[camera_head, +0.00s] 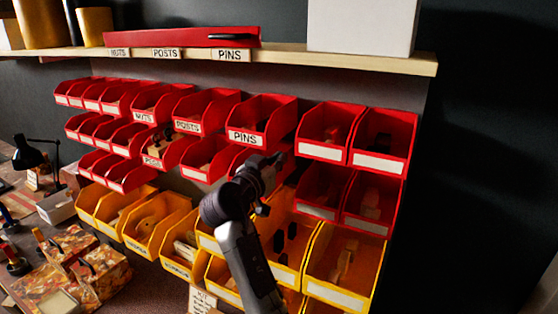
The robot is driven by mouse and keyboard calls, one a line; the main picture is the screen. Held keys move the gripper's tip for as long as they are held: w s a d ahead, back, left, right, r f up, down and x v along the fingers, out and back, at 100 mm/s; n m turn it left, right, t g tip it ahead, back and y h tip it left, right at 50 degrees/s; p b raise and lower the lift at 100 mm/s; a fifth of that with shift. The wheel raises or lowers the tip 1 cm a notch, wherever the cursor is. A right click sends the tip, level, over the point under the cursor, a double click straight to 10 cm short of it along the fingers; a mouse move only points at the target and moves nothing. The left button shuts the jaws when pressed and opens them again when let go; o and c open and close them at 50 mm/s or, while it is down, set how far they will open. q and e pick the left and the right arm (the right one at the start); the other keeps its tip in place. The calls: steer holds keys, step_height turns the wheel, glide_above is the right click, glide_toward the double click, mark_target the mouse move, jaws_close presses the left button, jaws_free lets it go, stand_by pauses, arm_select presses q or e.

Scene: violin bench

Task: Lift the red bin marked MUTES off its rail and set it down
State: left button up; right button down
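Red bins hang in rows on a wall rack. One red bin (155,101) in the top row has a small label that could read NUTS or MUTES; I cannot tell which. To its right hang a bin marked POSTS (203,109) and a bin marked PINS (259,121). A lower red bin (160,150) also has a label too small to read surely. My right gripper (270,186) is in front of the rack, below and right of the PINS bin, and partly covers the bins behind it. Its fingers are too dark to judge. My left gripper is not in view.
A wooden shelf (375,62) above the bins bears a long red case (180,38) and a white box (362,25). Yellow bins (340,265) hang below the red ones. Patterned boxes (103,272) and a black lamp (27,153) crowd the bench at left.

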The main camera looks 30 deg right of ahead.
steer(key=shift+b+v, duration=0.5)
steer(key=shift+v, duration=0.6)
stand_by(0.6)
